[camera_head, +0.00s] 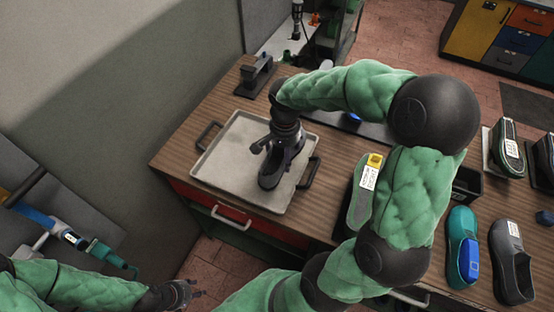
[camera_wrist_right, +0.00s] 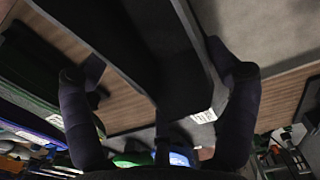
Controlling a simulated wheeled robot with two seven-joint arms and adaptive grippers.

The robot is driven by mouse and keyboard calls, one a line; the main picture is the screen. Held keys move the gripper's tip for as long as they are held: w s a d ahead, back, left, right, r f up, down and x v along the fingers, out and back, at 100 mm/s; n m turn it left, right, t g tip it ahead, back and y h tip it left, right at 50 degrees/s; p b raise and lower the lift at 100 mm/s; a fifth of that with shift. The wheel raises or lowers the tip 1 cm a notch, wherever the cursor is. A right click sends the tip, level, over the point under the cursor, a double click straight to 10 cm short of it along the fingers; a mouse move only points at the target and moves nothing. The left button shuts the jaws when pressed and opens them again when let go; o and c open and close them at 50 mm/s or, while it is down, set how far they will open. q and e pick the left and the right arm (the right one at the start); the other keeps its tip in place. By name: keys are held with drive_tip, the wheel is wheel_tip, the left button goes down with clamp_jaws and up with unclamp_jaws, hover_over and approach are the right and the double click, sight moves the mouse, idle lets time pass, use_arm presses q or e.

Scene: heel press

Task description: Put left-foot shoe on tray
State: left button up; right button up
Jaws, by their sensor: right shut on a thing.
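The grey tray (camera_head: 222,150) with two dark handles lies on the wooden bench in the head view. A dark shoe (camera_head: 271,178) is over the right part of the tray, its lower end toward the tray's front edge. My right gripper (camera_head: 280,142) is shut on this shoe from above and hides part of it. I cannot tell whether the shoe touches the tray. In the right wrist view the dark shoe (camera_wrist_right: 160,50) fills the middle between the two fingers. My left gripper (camera_head: 182,293) is low at the left, away from the bench top; its opening is unclear.
A green shoe (camera_head: 361,200) with a yellow-and-white tag lies right of the tray, partly behind my right arm. A teal shoe (camera_head: 461,235) and a grey shoe (camera_head: 510,262) lie further right. A black fixture (camera_head: 257,76) stands behind the tray. The tray's left part is clear.

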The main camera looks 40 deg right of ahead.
sight(277, 154)
drive_tip(key=w+f, duration=0.2)
drive_tip(key=f, duration=0.1)
drive_tip(key=w+f+b, duration=0.1)
drive_tip(key=w+f, duration=0.1)
drive_tip(key=shift+d, duration=0.25)
wheel_tip(277, 154, down, 3)
drive_tip(key=shift+b, duration=0.4)
drive_tip(key=o, duration=1.2)
drive_tip(key=shift+o, duration=0.2)
drive_tip(key=shift+r, duration=0.1)
wheel_tip(277, 154, up, 12)
drive_tip(key=p, duration=0.2)
drive_tip(key=shift+p, duration=0.4)
